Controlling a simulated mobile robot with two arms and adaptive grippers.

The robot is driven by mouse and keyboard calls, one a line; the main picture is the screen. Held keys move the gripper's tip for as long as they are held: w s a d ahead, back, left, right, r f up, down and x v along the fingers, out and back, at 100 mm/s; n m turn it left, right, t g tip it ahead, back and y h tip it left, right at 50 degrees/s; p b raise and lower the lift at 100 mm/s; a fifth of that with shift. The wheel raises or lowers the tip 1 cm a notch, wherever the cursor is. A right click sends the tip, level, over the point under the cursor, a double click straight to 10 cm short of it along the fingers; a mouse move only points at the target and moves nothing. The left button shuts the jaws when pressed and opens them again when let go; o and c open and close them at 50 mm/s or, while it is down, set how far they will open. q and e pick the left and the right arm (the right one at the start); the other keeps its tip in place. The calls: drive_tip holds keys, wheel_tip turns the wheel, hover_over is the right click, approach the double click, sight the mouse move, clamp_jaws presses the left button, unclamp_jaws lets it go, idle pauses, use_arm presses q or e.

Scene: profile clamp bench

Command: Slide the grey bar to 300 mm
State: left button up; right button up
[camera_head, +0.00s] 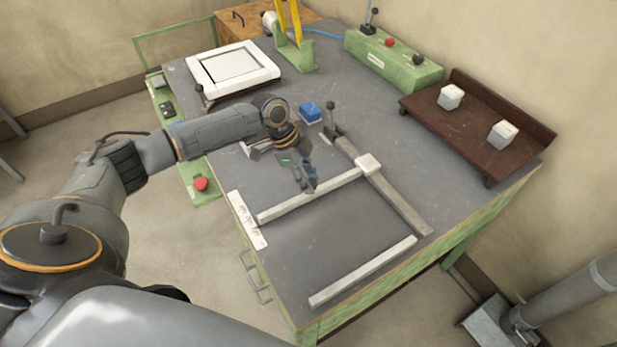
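A long light grey bar (280,212) lies on the bench, its far right end meeting a pale block (369,164). The block sits on a darker grey rail (400,205) that runs across the bench. A second light grey bar (363,271) lies apart near the front edge. A white strip with small marks (247,220) lies by the left end of the first bar; its marks are too small to read. My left gripper (305,187) points down just behind the first bar's middle. Its finger gap and any contact with the bar are unclear. My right gripper is out of view.
A black-knobbed lever (331,119) stands at the rail's back end, near a blue block (310,112). A brown shelf (470,135) with two white blocks is at right. A green control box (395,65) stands behind. Bench between the two light bars is clear.

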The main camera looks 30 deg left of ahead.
use_arm(q)
clamp_jaws()
drive_tip(key=w+a+b, duration=0.1)
drive_tip(key=a, duration=0.1)
drive_tip(key=w+a+b, duration=0.1)
drive_tip(key=a, duration=0.1)
drive_tip(key=w+a+b, duration=0.1)
drive_tip(key=a, duration=0.1)
drive_tip(key=shift+w+a, duration=0.2)
drive_tip(key=shift+w, duration=0.2)
drive_tip(key=o, duration=0.7)
unclamp_jaws()
drive_tip(key=shift+c, duration=0.2)
drive_tip(key=v, duration=1.2)
